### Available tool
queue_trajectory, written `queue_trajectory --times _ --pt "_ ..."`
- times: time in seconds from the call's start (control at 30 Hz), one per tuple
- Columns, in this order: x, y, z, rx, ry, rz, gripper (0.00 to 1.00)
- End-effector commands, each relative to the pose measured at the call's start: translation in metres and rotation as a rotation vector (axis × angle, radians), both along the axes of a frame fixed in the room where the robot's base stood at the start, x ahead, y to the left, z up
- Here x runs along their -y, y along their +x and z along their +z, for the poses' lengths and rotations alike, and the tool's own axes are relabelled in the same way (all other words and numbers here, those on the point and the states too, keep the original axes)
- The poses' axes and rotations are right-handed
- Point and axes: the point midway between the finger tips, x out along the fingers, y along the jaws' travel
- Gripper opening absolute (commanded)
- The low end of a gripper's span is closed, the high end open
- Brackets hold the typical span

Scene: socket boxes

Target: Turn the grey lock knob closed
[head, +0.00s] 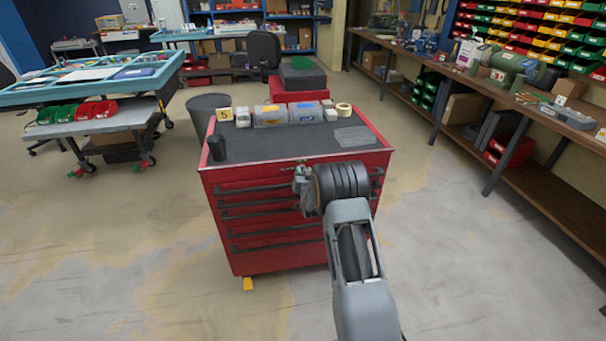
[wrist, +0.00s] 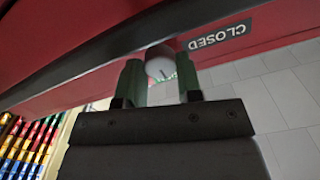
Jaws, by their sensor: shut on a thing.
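The grey lock knob (wrist: 160,64) shows in the wrist view, on the red front of the tool cabinet (head: 290,240). A dark label reading CLOSED (wrist: 220,35) is beside the knob, to its right in the wrist view. My gripper (wrist: 158,82) has its two green fingers on either side of the knob and is shut on it. In the head view my gripper (head: 303,178) is at the upper front of the cabinet, just below its top edge. The knob is hidden there behind my gripper and wrist. I cannot tell which way the knob points.
The cabinet top (head: 290,145) holds a black cup (head: 217,148), clear boxes (head: 272,115) and a tape roll (head: 343,108). A workbench (head: 500,95) runs along the right. A teal-framed table (head: 90,85) stands left. The floor around the cabinet's front is clear.

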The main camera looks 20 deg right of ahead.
Motion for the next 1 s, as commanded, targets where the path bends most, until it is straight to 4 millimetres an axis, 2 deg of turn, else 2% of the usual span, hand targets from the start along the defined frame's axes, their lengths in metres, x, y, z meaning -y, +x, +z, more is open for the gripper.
queue_trajectory --times 0.27,1.0 --pt "0.0001 0.0005 -0.0061 -0.026 -0.147 0.0 0.09" --pt "-0.0003 0.0004 -0.0061 -0.164 -0.83 -0.002 0.09"
